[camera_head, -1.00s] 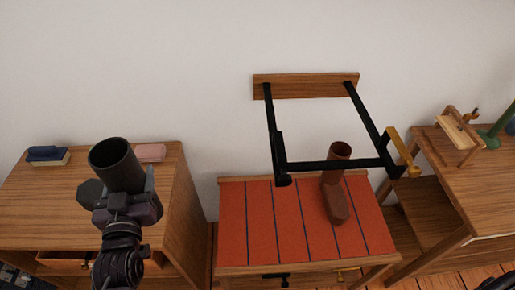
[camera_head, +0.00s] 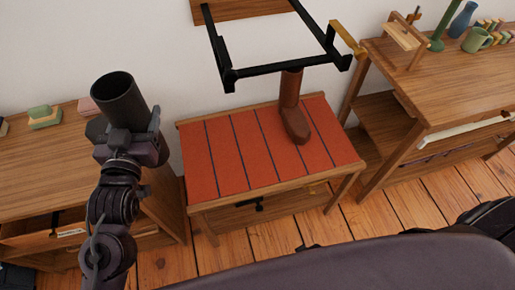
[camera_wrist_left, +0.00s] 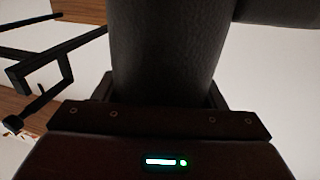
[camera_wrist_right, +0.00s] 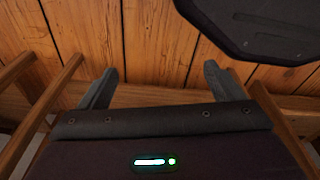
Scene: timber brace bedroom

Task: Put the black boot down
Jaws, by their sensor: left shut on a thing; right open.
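The black boot (camera_head: 118,98) is in my left gripper (camera_head: 135,140), its open shaft top facing up in the head view. It is held in front of the left desk and left of the red-topped bench (camera_head: 232,155). In the left wrist view the boot's dark shaft (camera_wrist_left: 165,60) fills the middle between the jaws. A brown boot (camera_head: 294,110) stands on the right part of the bench. My right gripper (camera_wrist_right: 155,90) shows only in its wrist view, open and empty above the plank floor.
A black wall frame (camera_head: 280,70) juts out over the bench. The left desk (camera_head: 45,165) holds a green block (camera_head: 44,117). The right desk (camera_head: 440,75) carries a green mug (camera_head: 477,40) and a blue vase (camera_head: 463,18). The bench's left and middle top is clear.

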